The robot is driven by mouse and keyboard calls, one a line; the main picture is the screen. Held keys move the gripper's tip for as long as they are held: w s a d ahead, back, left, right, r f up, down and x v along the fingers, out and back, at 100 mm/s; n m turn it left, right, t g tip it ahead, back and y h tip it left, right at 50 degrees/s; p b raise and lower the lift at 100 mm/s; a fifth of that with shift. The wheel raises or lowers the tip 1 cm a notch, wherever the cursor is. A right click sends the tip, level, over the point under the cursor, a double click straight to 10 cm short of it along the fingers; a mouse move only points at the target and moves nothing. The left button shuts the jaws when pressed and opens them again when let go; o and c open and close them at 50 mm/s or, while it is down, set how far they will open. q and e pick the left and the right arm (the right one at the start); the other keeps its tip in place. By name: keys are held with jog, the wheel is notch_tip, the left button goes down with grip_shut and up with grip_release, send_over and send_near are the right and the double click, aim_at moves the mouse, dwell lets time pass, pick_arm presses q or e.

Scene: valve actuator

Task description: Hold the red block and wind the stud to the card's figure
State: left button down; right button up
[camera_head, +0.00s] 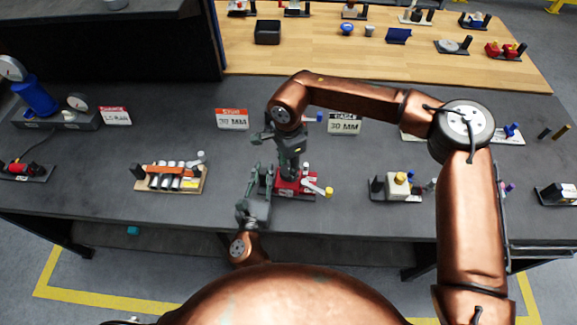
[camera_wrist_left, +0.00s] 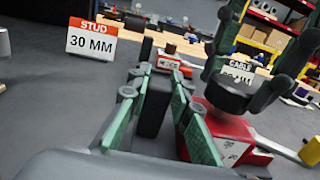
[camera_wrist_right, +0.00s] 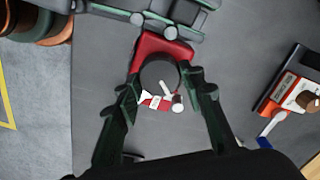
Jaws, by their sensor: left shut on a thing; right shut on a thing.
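The red block (camera_head: 300,186) sits on the bench at the front middle, and it also shows in the left wrist view (camera_wrist_left: 228,136). My left gripper (camera_head: 265,180) is shut on a dark upright grip (camera_wrist_left: 154,104) beside the red block. My right gripper (camera_wrist_right: 160,82) comes from above and is shut on a round black knob (camera_wrist_right: 160,74) on top of the red block. The stud itself is hidden by the knob and fingers. The red-topped STUD card (camera_head: 232,119) reads 30 MM, clear in the left wrist view (camera_wrist_left: 91,40).
A black-topped card (camera_head: 344,124), seemingly CABLE, also reads 30 MM. A white lever with a yellow end (camera_head: 328,191) sticks out right of the red block. A rack of cylinders (camera_head: 172,178) stands left, a cream block fixture (camera_head: 398,184) right.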

pick_arm(q)
jog(key=shift+f, duration=0.25)
pick_arm(e)
jog(key=c, duration=0.5)
pick_arm(q)
jog(key=shift+a, duration=0.1)
pick_arm(e)
jog(key=m, duration=0.5)
jog(key=shift+m, duration=0.4)
jog(key=m, duration=0.4)
jog(key=shift+a+r, duration=0.1)
pick_arm(q)
jog(key=shift+f, duration=0.1)
pick_arm(e)
jog(key=m, duration=0.5)
jog(key=shift+r, duration=0.1)
jog(key=m, duration=1.2)
jog(key=shift+w+m, duration=0.1)
jog(key=shift+m, duration=0.3)
